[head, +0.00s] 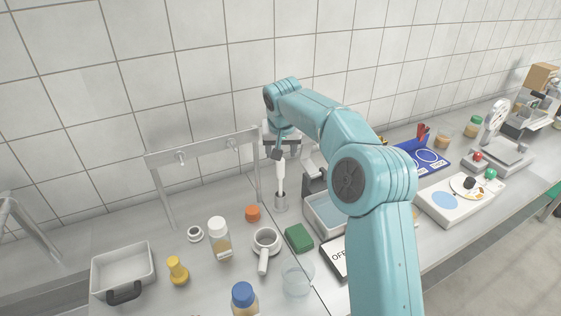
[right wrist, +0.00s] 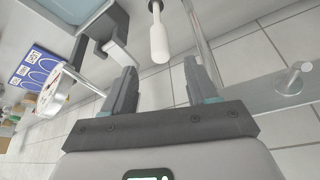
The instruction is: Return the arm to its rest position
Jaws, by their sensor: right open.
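My right arm reaches in from the lower right in the head view, and its gripper (head: 282,146) points down above a white-handled tool (head: 281,176). The tool stands upright in a small metal holder (head: 281,203). In the right wrist view my right gripper (right wrist: 160,68) has its fingers spread wide with nothing between them. The white handle (right wrist: 159,42) shows just beyond the fingertips, apart from them. My left gripper is not in view.
A metal rail frame (head: 205,150) stands left of the gripper against the tiled wall. A water-filled tray (head: 325,213) sits at right, partly behind my arm. A portafilter-like cup (head: 266,241), green block (head: 299,238), white-capped bottle (head: 219,240) and grey bin (head: 123,270) occupy the front counter.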

